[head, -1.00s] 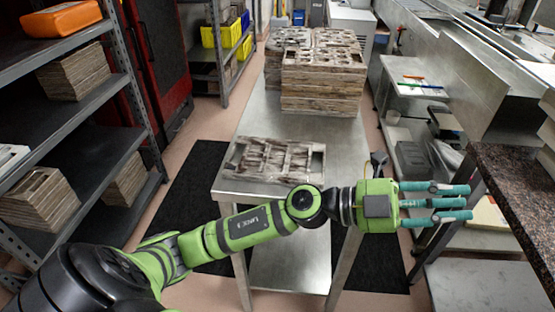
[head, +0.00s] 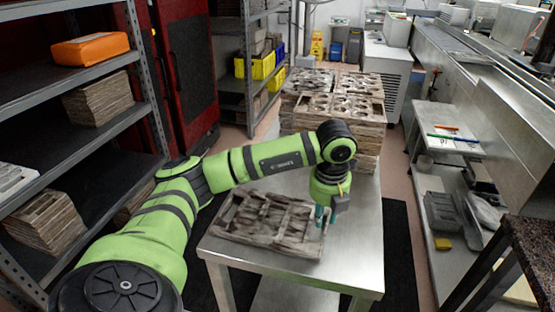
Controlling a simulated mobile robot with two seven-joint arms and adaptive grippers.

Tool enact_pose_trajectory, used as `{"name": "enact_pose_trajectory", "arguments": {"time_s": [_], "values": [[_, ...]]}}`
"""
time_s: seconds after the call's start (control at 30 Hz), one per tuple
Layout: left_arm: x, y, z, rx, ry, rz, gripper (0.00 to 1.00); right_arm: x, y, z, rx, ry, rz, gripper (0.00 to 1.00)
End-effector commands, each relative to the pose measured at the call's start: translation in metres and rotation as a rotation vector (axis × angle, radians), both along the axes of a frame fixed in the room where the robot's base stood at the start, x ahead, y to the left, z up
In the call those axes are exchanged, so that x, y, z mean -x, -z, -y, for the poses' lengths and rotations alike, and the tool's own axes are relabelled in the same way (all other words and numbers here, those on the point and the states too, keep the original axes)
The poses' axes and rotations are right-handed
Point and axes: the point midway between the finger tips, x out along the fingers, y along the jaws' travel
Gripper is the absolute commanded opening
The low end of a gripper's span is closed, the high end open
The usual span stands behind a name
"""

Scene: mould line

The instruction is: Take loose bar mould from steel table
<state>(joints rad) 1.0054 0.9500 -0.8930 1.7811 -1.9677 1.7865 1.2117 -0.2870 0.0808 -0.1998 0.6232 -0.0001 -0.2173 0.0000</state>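The loose bar mould (head: 268,224), a grey-brown openwork frame with bars, lies flat on the near part of the steel table (head: 352,262). My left gripper (head: 323,216) points down at the mould's right end, its teal fingers close to or at that edge. The fingers are small and partly hidden by the gripper body, so I cannot tell if they are open, shut or touching the mould. My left forearm passes above the mould's far side. My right gripper is not in view.
A grey shelf rack (head: 95,163) with mould stacks and an orange case (head: 90,49) is at the left. A dark stone-topped table (head: 533,250) is at the right edge.

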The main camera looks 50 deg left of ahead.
Motion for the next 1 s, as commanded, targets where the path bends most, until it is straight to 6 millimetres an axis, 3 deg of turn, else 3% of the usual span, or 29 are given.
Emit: {"name": "enact_pose_trajectory", "arguments": {"time_s": [0.1, 0.2, 0.4, 0.6, 0.67, 1.0], "values": [[-0.003, 0.014, -0.001, 0.001, 0.0, -0.005, 0.26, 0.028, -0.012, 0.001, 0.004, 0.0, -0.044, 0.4], [-0.006, 0.03, -0.001, 0.002, 0.003, -0.006, 0.26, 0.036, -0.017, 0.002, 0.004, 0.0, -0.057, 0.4], [-0.008, 0.047, -0.002, 0.003, 0.003, 0.0, 0.26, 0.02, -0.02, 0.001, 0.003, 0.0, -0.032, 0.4], [-0.008, 0.048, -0.002, 0.003, 0.004, 0.001, 0.26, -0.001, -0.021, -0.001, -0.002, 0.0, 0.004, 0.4], [-0.009, 0.048, -0.002, 0.003, 0.004, 0.001, 0.02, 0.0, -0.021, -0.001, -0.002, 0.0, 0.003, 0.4], [-0.009, 0.047, -0.002, 0.003, 0.003, 0.002, 0.0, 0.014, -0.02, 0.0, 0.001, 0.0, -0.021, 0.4]]}}
